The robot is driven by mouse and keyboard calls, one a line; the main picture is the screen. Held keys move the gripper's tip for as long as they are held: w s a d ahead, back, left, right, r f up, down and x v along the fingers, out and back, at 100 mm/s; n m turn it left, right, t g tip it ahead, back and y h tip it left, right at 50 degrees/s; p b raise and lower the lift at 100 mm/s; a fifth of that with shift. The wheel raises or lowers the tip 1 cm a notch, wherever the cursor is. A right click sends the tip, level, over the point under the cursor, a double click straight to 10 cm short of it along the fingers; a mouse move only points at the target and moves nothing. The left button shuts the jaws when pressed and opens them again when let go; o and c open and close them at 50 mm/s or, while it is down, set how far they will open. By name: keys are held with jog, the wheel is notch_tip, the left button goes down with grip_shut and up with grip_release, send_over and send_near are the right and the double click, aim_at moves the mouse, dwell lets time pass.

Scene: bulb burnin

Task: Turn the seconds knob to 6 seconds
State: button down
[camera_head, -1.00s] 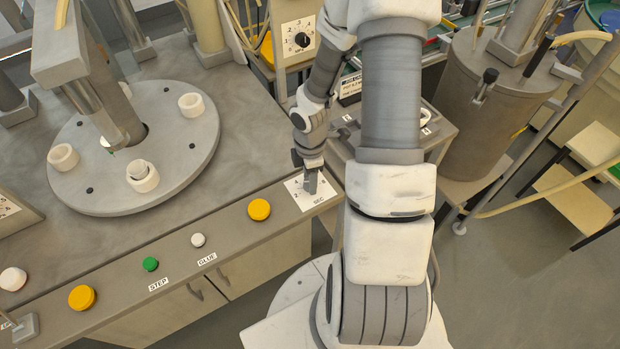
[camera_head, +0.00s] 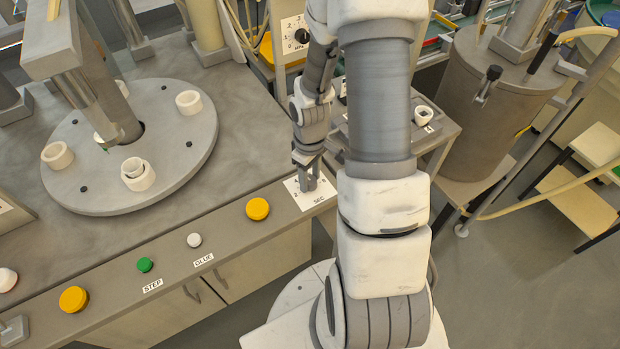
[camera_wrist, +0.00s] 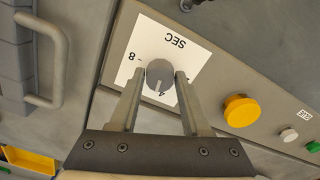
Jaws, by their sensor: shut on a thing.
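The seconds knob is a grey round knob (camera_wrist: 159,73) on a white dial plate (camera_wrist: 178,33) marked SEC, which appears upside down in the wrist view. Numbers 8 and 4 are readable there; parts of the scale are hidden by my fingers. A pale line on the knob points down in the picture, close to the 4. My gripper (camera_wrist: 160,82) is shut on the knob, one finger on each side. In the head view my gripper (camera_head: 307,176) reaches down onto the dial plate (camera_head: 317,201) and mostly hides the knob.
On the panel beside the dial are a yellow button (camera_head: 258,209), a white button (camera_head: 194,240) by GLUE and a green button (camera_head: 145,265) by STEP. A round table (camera_head: 190,150) with white rings stands behind. A grey tank (camera_head: 490,120) is at right.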

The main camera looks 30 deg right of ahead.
aim_at(310, 180)
jog(key=m+b, duration=0.1)
jog(key=m, duration=0.3)
jog(key=shift+m+b, duration=0.65)
jog(key=shift+m, duration=1.15)
jog(key=shift+c, duration=1.9)
grip_release()
jog(key=shift+r, duration=0.1)
notch_tip(310, 180, up, 17)
jog(key=p, duration=0.2)
jog(key=shift+r, duration=0.15)
